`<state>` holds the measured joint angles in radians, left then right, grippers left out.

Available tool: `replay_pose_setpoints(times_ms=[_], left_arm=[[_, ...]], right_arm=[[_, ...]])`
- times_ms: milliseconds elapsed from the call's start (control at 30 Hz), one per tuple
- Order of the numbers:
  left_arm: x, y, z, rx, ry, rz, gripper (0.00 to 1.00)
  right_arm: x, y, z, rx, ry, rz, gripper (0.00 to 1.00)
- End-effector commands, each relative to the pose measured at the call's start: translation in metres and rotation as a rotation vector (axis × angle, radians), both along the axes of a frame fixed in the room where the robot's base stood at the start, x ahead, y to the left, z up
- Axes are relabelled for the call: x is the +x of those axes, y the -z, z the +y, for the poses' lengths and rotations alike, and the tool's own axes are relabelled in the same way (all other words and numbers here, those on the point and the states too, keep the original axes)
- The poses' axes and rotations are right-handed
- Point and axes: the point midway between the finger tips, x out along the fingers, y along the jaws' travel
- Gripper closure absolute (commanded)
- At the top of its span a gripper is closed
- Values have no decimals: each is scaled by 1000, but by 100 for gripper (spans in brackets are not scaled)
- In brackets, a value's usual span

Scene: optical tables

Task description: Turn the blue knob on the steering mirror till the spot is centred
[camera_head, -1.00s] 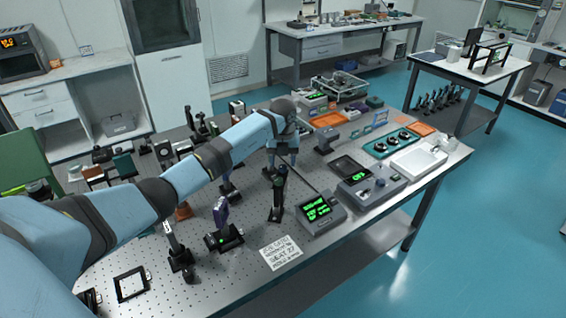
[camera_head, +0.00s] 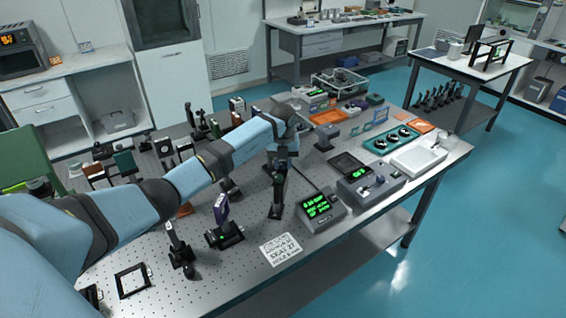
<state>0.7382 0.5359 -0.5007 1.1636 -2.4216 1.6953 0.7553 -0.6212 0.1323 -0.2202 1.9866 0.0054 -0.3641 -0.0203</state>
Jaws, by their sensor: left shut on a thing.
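My left gripper (camera_head: 281,168) is at the end of the light-blue arm, which reaches over the optical table from the left. It points down, right at the top of a black upright mount (camera_head: 277,197), which looks like the steering mirror. The fingers are closed there. The blue knob itself cannot be made out and appears hidden by the gripper. A grey readout box (camera_head: 321,210) with green lit digits stands to the right of the mount. The spot is too small to see. My right gripper is not in view.
A purple-topped black device (camera_head: 224,232) with a green light stands left of the mount. A written card (camera_head: 281,249) lies in front. A second grey box (camera_head: 370,186) and a white tray (camera_head: 418,159) are to the right. Several posts crowd the table behind my arm.

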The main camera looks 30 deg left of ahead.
Motion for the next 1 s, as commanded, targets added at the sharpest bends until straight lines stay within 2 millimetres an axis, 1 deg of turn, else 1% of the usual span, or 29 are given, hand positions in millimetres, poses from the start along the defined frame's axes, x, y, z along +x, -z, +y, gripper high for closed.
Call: replay_pose_setpoints(times_ms=[267,700,1000], left_arm=[[0,1,2,3,117,-1,96],[1,2,1,3,510,-1,96],[1,1,1,1,750,-2,96]], right_arm=[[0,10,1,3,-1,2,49],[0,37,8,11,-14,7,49],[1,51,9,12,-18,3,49]])
